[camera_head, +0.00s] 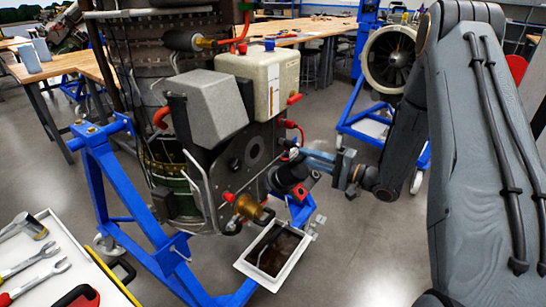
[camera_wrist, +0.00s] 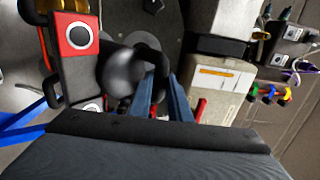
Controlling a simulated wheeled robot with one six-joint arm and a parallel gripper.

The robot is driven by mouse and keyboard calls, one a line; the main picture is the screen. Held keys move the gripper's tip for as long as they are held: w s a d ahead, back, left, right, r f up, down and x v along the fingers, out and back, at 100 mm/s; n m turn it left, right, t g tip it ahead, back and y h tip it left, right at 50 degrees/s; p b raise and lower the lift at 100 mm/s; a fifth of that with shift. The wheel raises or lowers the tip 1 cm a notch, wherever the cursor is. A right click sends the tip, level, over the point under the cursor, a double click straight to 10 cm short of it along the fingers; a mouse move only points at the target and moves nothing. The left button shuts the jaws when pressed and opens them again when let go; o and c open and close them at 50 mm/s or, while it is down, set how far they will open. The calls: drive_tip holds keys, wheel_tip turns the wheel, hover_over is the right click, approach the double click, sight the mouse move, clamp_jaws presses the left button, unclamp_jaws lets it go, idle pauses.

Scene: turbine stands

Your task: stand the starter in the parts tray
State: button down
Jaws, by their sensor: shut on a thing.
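The starter (camera_head: 289,174) is a dark rounded body with a red-and-black part, at the lower right of the engine in the head view. It also shows in the wrist view (camera_wrist: 122,74), left of the fingers. My gripper (camera_head: 312,160) reaches it from the right and is shut on it; the blue fingers also show in the wrist view (camera_wrist: 160,85). The exact contact is partly hidden. The starter is close against the engine; I cannot tell whether it touches. A white-rimmed tray (camera_head: 256,278), apparently the parts tray, sits below it with a dark inside.
The engine's grey and cream boxes (camera_head: 268,82) rise above my gripper. The blue stand (camera_head: 122,190) frames the engine on the left. A white tool cart (camera_head: 97,277) with wrenches is at lower left. Floor (camera_head: 365,245) is clear right of the tray.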

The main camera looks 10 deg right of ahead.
drive_tip(key=s+d+r+p, duration=0.2)
drive_tip(key=d+r+p, duration=0.1)
drive_tip(key=r+p, duration=0.1)
drive_tip(key=shift+s+r, duration=0.25)
drive_tip(key=shift+r, duration=0.3)
idle(0.6)
